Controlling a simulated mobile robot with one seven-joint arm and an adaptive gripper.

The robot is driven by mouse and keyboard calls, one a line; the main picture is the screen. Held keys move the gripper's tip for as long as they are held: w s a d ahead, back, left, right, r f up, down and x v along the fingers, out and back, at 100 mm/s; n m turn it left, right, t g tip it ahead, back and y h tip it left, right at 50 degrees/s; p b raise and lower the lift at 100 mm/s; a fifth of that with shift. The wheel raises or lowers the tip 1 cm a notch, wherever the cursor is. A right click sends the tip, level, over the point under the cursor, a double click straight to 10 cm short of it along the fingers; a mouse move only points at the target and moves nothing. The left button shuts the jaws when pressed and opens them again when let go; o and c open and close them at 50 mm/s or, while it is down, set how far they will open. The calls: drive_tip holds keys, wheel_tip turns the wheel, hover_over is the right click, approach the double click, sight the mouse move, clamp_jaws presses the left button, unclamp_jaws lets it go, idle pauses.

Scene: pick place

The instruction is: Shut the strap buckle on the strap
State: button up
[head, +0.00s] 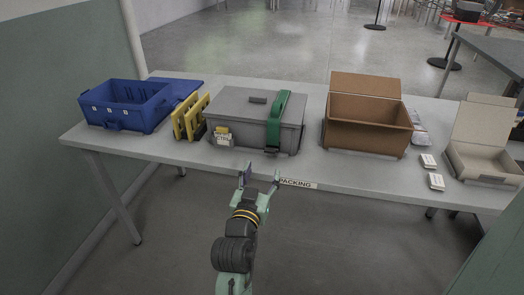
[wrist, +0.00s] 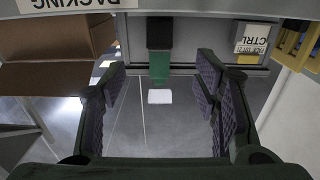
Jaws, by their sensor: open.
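The grey lidded case (head: 237,110) stands on the table, with a green strap (head: 273,128) over the right part of its lid and down its front. The strap also shows in the wrist view (wrist: 160,68), where the picture is upside down. A black buckle part (head: 271,150) sits low on the case front below the green; it shows in the wrist view too (wrist: 160,33). I cannot tell whether it is latched. My gripper (head: 262,175) is open and empty in front of the table edge. In the wrist view its fingers (wrist: 165,95) flank the strap, apart from it.
A blue crate (head: 115,118) and yellow-black pieces (head: 188,120) stand left of the case. An open brown carton (head: 368,135) and a pale open box (head: 485,165) are to the right. A CTRL label box (head: 222,138) is at the case's front left.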

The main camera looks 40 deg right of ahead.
sight(270, 149)
drive_tip(key=p+x, duration=0.2)
drive_tip(key=x, duration=0.7)
drive_tip(key=shift+w+d, duration=0.2)
drive_tip(key=shift+d, duration=0.1)
drive_tip(key=c, duration=1.1)
drive_tip(key=r+p, duration=0.1)
drive_tip(key=p, duration=0.2)
drive_tip(key=shift+r+g+y, duration=0.1)
drive_tip(key=shift+g+y, duration=0.2)
drive_tip(key=shift+c, duration=0.2)
drive_tip(key=shift+w+d+r+p, duration=0.1)
drive_tip(key=shift+r+p, duration=0.05)
drive_tip(key=shift+p, duration=0.8)
drive_tip(key=shift+w+d+f+g+y, duration=0.15)
drive_tip(key=shift+f+g+y, duration=0.05)
drive_tip(key=shift+g+y, duration=0.6)
drive_tip(key=o, duration=1.1)
drive_tip(key=shift+o, duration=0.2)
